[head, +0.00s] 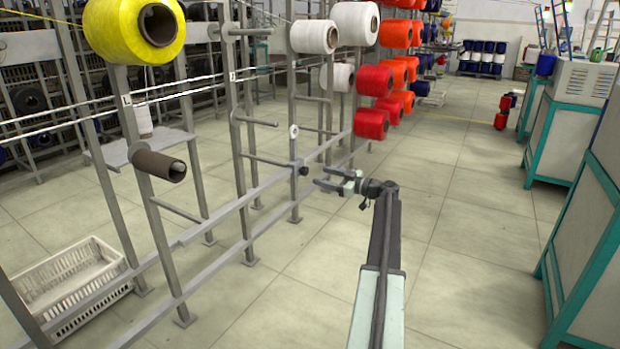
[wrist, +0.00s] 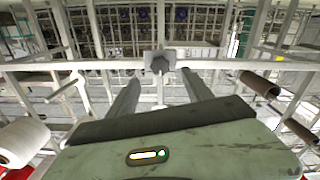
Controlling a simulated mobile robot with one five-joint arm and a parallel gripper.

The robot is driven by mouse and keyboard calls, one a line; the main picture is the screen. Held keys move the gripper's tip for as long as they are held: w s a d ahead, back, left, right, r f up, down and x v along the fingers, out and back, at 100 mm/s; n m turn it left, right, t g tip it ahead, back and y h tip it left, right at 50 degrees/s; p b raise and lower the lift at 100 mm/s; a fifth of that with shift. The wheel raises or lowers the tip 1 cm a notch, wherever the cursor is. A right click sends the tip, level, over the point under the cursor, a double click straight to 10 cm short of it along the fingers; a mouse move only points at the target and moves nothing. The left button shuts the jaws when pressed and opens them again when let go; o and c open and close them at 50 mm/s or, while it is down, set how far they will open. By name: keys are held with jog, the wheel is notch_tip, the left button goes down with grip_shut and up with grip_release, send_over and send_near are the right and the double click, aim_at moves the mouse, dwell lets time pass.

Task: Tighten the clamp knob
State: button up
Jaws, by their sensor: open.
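The clamp knob (head: 304,171) is a small dark knob on the grey frame's post, near a horizontal rail. In the wrist view the knob (wrist: 160,64) is a dark faceted piece on a grey clamp block at the rail, centred ahead of my fingers. My gripper (head: 322,178) is open and empty, just right of the knob in the head view. In the wrist view its two fingers (wrist: 161,80) point at the knob, one on each side, with a gap between. The fingers appear short of the knob; exact distance is unclear.
The grey creel frame (head: 240,190) carries a yellow spool (head: 133,28), white spools (head: 314,37), and several red and orange ones. A brown empty tube (head: 160,165) sticks out at left. A white crate (head: 70,278) lies on the floor. Teal-framed machines (head: 570,130) stand right; the aisle between is clear.

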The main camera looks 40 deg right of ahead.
aim_at(307, 172)
jog(key=x, duration=0.7)
jog(key=shift+w, duration=0.2)
jog(key=c, duration=1.3)
jog(key=shift+d, duration=0.1)
